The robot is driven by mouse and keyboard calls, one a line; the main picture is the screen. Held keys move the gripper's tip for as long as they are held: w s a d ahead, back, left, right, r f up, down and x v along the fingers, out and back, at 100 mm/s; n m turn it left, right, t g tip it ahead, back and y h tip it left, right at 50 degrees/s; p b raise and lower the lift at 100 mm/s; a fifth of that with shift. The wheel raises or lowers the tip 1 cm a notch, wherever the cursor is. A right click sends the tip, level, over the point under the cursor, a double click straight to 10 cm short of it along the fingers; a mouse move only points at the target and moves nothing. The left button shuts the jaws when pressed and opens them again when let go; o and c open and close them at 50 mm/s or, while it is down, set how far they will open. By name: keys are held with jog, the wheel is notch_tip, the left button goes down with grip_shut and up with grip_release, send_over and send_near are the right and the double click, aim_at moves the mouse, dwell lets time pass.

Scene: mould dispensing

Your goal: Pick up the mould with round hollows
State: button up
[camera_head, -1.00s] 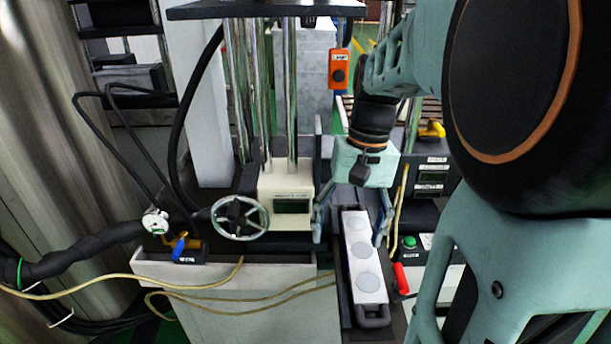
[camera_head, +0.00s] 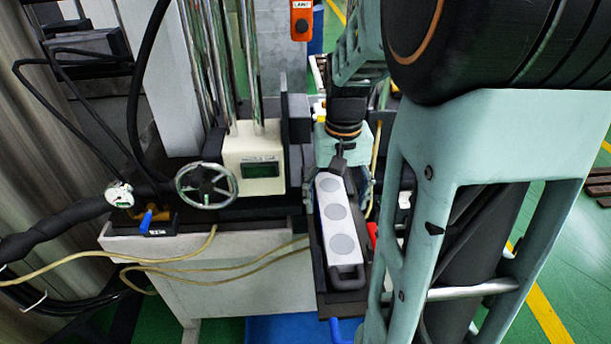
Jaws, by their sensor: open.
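The mould with round hollows (camera_head: 340,223) is a long pale block with three grey round discs along its top. It lies lengthwise on a dark narrow shelf (camera_head: 322,296), with a dark loop handle (camera_head: 348,281) at its near end. My gripper (camera_head: 341,186) is at the far end of the mould, pointing down, with its fingers on either side of it. The fingers are apart and partly hidden by the mould and my arm. I cannot tell whether they touch it.
A machine with a handwheel (camera_head: 207,186), a cream display box (camera_head: 254,160) and metal columns stands left of the mould. A yellow cord (camera_head: 150,257) runs across the pale bench front (camera_head: 230,300). An orange switch box (camera_head: 301,20) hangs above. Green floor lies to the right.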

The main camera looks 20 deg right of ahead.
aim_at(335, 217)
jog(key=shift+f, duration=1.55)
jog(key=shift+c, duration=0.4)
jog(key=c, duration=1.8)
jog(key=shift+r, duration=0.1)
grip_shut()
